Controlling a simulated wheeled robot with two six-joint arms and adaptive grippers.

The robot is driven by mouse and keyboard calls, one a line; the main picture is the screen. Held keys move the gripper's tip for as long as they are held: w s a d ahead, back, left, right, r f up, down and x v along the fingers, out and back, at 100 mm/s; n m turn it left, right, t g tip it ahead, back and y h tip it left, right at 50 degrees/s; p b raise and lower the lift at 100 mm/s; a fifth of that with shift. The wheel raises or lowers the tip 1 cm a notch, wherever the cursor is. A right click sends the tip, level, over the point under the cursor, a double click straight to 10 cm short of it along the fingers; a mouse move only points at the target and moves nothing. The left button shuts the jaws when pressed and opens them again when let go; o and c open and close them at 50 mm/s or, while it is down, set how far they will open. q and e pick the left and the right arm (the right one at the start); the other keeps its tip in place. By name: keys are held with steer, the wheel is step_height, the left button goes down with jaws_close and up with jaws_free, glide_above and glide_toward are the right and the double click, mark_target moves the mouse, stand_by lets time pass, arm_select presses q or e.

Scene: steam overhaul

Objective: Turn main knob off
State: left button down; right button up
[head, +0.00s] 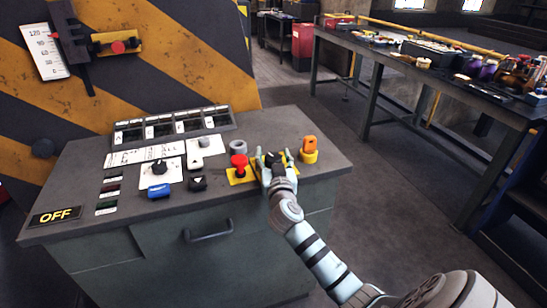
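A black knob (273,158) stands on the right part of the grey console top, between a red button and an orange switch. My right gripper (275,166) is at this knob, with one finger on each side of it. The fingers are spread about as wide as the knob; I cannot tell whether they touch it. The gripper partly hides the knob and its yellow plate. Another black knob (160,167) sits on a white plate farther left. No label shows which knob is the main one. My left gripper is not in view.
Close by are the red button (239,166), the orange switch (309,148) and a grey round knob (237,147). A cluttered workbench (420,78) stands behind right, across open floor.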

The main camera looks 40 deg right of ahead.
steer(key=c, duration=0.8)
steer(key=n+t+y, duration=0.1)
steer(key=y, duration=0.1)
steer(key=n+y+p, duration=0.1)
steer(key=n+y, duration=0.1)
steer(key=shift+s+d+r+t, duration=0.1)
steer(key=shift+d+t, duration=0.05)
steer(key=shift+t, duration=0.25)
steer(key=n+y+p, duration=0.1)
steer(key=y+p, duration=0.1)
steer(key=shift+n+t+y, duration=0.3)
steer(key=o, duration=1.2)
steer(key=shift+c, duration=0.2)
